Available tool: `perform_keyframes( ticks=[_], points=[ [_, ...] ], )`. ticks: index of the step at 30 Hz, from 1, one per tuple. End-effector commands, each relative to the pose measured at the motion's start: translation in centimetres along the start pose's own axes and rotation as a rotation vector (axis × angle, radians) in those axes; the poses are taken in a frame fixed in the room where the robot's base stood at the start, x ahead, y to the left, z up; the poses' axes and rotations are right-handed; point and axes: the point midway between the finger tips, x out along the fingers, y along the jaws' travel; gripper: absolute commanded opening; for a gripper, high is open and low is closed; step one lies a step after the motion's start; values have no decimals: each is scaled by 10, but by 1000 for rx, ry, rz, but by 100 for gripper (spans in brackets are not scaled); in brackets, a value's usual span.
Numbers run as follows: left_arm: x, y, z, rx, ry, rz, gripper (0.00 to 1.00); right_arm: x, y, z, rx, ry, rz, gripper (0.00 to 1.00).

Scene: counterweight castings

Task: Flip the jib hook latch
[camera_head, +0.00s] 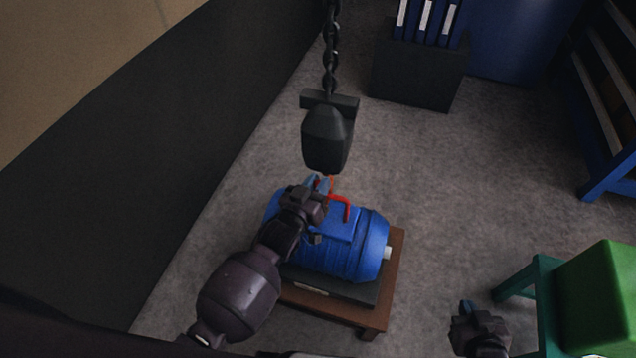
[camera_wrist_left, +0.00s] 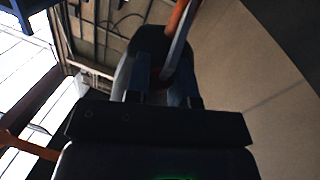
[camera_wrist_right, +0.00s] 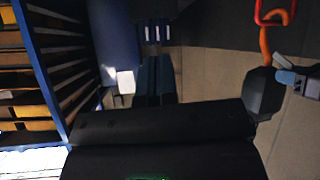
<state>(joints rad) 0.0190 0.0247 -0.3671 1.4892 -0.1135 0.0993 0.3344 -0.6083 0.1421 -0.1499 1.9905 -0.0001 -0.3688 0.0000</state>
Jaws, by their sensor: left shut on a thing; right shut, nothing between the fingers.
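The red-orange jib hook (camera_head: 346,207) hangs under a dark hook block (camera_head: 327,138) on a chain, in front of a blue motor. My left gripper (camera_head: 318,183) is at the hook's throat, just below the block. In the left wrist view, the hook (camera_wrist_left: 181,14) shows at the top, and a thin grey latch (camera_wrist_left: 178,48) runs down toward my left fingers, which are shut on it; the contact is partly hidden. The hook (camera_wrist_right: 273,14) and block (camera_wrist_right: 264,92) also show in the right wrist view. My right gripper (camera_head: 467,308) is shut and empty at the lower right.
The blue motor (camera_head: 368,250) lies on a wooden stand (camera_head: 394,265) below the hook. A green box (camera_head: 600,295) on a green stand is at the right. A dark cabinet (camera_head: 415,75) with blue binders stands behind. A dark wall band is at the left. Floor between is clear.

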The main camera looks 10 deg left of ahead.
Motion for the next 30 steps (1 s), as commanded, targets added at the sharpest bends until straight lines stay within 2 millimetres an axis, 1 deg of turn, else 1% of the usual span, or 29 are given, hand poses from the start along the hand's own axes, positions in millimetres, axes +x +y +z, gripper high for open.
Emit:
perform_keyframes(
  ticks=[7, 11, 14, 17, 19, 22, 30],
  points=[
    [0, 0, 1, 1, 6, 1, 0, 2, 0, 1, -1, 1, -1, 0],
    [-2, -1, 5, 4, 28, 6, 0, 6, -1, 6, -2, -1, -2, 0],
    [-4, -1, 9, 10, 63, 12, 0, 12, -2, 15, -3, -7, -4, 0],
    [-6, -2, 15, 18, 112, 22, 0, 18, -4, 28, -4, -19, -6, 0],
    [-8, -2, 20, 26, 152, 30, 0, 22, -5, 43, -4, -36, -8, 0],
    [-11, -3, 25, 38, 218, 43, 0, 27, -7, 58, -5, -60, -10, 0],
    [-16, -4, 38, 72, 391, 79, 0, 43, -13, 70, -15, -69, -24, 0]
  ],
)
